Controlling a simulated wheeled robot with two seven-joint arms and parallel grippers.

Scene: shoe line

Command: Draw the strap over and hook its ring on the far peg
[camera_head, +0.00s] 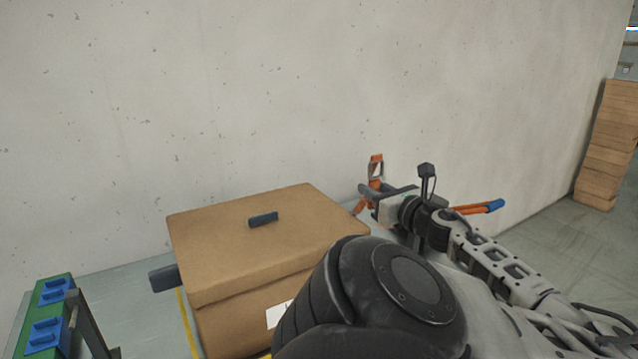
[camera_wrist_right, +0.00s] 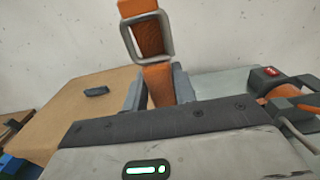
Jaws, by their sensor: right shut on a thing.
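A brown cardboard box (camera_head: 250,255) stands before the wall. A dark block (camera_head: 263,219) lies on its lid; it also shows in the right wrist view (camera_wrist_right: 96,91). A dark peg (camera_head: 164,278) juts out at the box's left side. My right gripper (camera_head: 373,192) is beyond the box's right far corner, shut on the orange strap (camera_wrist_right: 158,85). A grey square ring (camera_wrist_right: 147,38) on the strap stands up above the fingers, with orange webbing through it; the ring also shows in the head view (camera_head: 375,170). My left gripper is out of view.
A dark buckle with a red button (camera_wrist_right: 268,74) and more orange strap sit right of my right gripper. A green and blue rack (camera_head: 50,310) stands at the lower left. Stacked brown boxes (camera_head: 608,145) are at the far right. Air above the lid is clear.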

